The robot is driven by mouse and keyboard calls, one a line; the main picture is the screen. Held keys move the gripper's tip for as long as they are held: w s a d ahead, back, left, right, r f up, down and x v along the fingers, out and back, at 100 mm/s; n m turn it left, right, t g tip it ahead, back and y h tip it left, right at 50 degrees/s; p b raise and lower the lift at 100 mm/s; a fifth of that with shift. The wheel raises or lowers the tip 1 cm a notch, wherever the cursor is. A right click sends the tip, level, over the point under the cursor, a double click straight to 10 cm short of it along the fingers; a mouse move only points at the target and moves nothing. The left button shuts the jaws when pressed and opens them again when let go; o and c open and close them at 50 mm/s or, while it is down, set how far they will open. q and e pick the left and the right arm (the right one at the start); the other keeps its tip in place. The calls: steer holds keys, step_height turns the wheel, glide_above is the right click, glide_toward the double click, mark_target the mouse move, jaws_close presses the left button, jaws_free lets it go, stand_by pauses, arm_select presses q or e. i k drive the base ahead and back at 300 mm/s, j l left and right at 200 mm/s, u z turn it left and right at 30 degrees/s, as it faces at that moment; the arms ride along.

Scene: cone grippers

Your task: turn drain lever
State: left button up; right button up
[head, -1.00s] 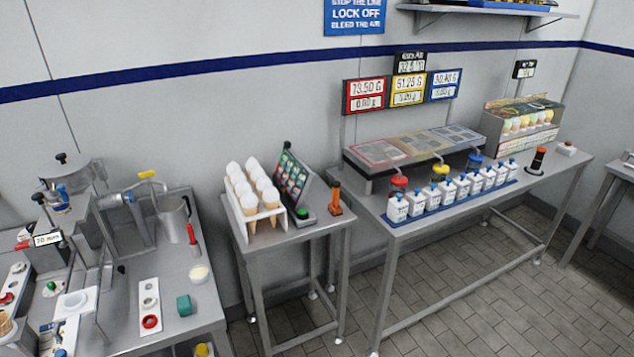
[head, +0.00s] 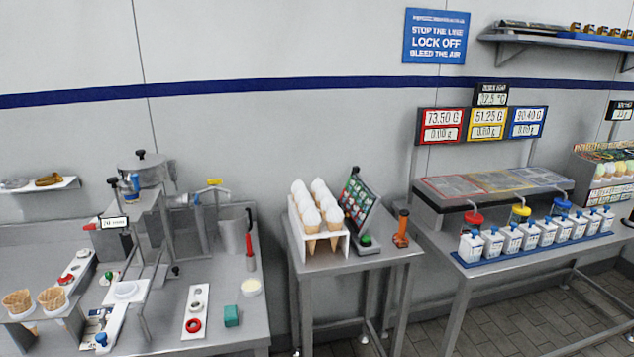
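No lever in the head view carries a readable drain label. A small yellow lever (head: 215,182) sits on top of a blue-grey pipe fitting (head: 201,197) at the back of the left steel table, and it looks roughly level. Beside it stands a grey metal jug (head: 233,232). A red-handled tool (head: 250,251) stands upright just right of the jug. A lidded grey vessel (head: 146,174) stands to the left behind a frame with a small display (head: 113,223). Neither of my grippers is in view.
The left table (head: 258,325) also holds a white panel with a red ring (head: 193,325), a green block (head: 232,316) and waffle cones (head: 52,299). A middle table (head: 385,257) holds filled cones (head: 325,208). A right bench holds several white bottles (head: 510,240).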

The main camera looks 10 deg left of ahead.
mark_target(215, 182)
steer(key=i+j+u, duration=0.3)
steer(key=u, duration=0.15)
steer(key=i+j+u, duration=0.4)
